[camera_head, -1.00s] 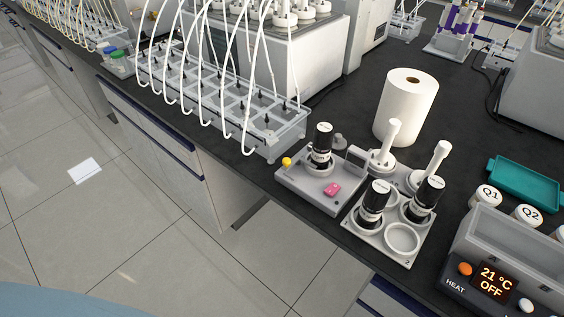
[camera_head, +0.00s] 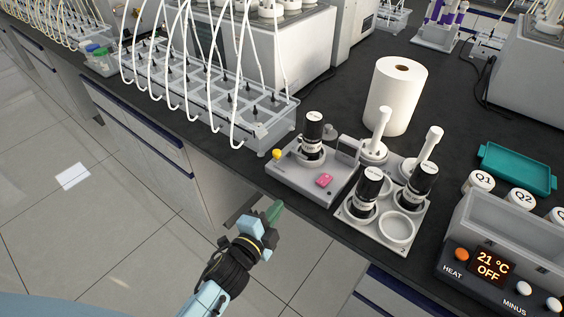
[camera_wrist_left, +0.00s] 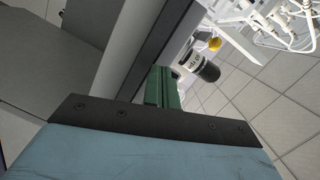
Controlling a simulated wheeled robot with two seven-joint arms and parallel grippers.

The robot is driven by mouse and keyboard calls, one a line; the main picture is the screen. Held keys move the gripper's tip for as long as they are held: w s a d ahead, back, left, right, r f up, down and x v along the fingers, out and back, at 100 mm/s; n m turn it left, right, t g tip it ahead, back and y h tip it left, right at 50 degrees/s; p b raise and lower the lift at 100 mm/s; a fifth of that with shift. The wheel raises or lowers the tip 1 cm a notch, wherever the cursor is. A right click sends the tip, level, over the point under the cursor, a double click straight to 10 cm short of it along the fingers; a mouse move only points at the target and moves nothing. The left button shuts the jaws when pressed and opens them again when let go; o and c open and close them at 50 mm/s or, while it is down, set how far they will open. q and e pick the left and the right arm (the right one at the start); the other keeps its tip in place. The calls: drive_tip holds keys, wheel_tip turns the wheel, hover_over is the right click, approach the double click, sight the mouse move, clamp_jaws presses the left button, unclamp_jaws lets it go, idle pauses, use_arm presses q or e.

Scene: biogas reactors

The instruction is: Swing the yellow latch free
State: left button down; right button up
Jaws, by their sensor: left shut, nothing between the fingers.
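The yellow latch knob (camera_head: 277,155) sits at the left corner of a grey base (camera_head: 296,172) on the dark bench. The yellow knob (camera_wrist_left: 214,44) and the black bottle (camera_wrist_left: 198,66) also show in the left wrist view. My left gripper (camera_head: 274,211), with green fingers, is shut and empty. It is in front of the bench edge, apart from the knob. The green fingers (camera_wrist_left: 161,88) show in the wrist view. My right gripper is out of view.
A grey rack (camera_head: 390,235) with two black bottles stands right of the base. A heater box (camera_head: 500,250) is at the right, a paper roll (camera_head: 395,97) behind. A clear tank with white tubes (camera_head: 262,122) is at the left.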

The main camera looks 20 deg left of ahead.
use_arm(q)
wheel_tip(320, 180, up, 7)
drive_tip(key=m+t, duration=0.1)
drive_tip(key=m, duration=0.1)
drive_tip(key=shift+w+d+t+h, duration=0.15)
drive_tip(key=shift+w+t+h, duration=0.15)
drive_tip(key=shift+w+t, duration=0.1)
drive_tip(key=x, duration=1)
drive_tip(key=shift+w, duration=0.2)
drive_tip(key=a, duration=0.1)
drive_tip(key=s+a, duration=0.1)
drive_tip(key=a, duration=0.1)
drive_tip(key=shift+a+f, duration=0.3)
drive_tip(key=shift+a, duration=0.1)
